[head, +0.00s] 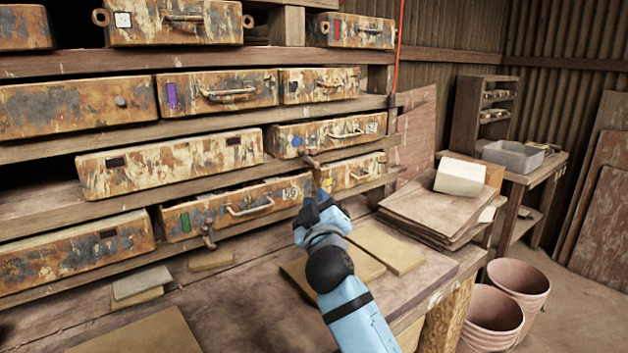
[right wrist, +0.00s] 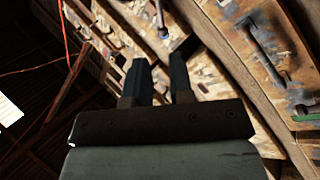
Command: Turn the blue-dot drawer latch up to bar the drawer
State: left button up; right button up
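The blue-dot drawer (head: 352,129) is a rusty, cream-stained drawer in the right part of the rack. It looks shut, with a blue dot (head: 297,141) at its front left. Its brown latch (head: 311,162) is just below the dot, on the shelf edge. It slants down to the right; its lower part is partly hidden by my gripper. My right gripper (head: 318,199) is just below and in front of the latch. In the right wrist view its two dark fingers (right wrist: 161,80) are apart, with nothing visible between them. My left gripper is not in view.
A similar latch (head: 208,237) hangs by the green-marked drawer (head: 235,208) lower left. Flat tiles (head: 388,249) lie on the bench below my arm. A stack of boards (head: 432,208) stands to the right, with buckets (head: 520,281) on the floor beyond.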

aim_at(308, 159)
jog(key=x, duration=0.9)
jog(key=b+x, duration=0.1)
jog(key=x, duration=0.3)
jog(key=shift+a+r, duration=0.3)
jog(key=shift+r, duration=0.05)
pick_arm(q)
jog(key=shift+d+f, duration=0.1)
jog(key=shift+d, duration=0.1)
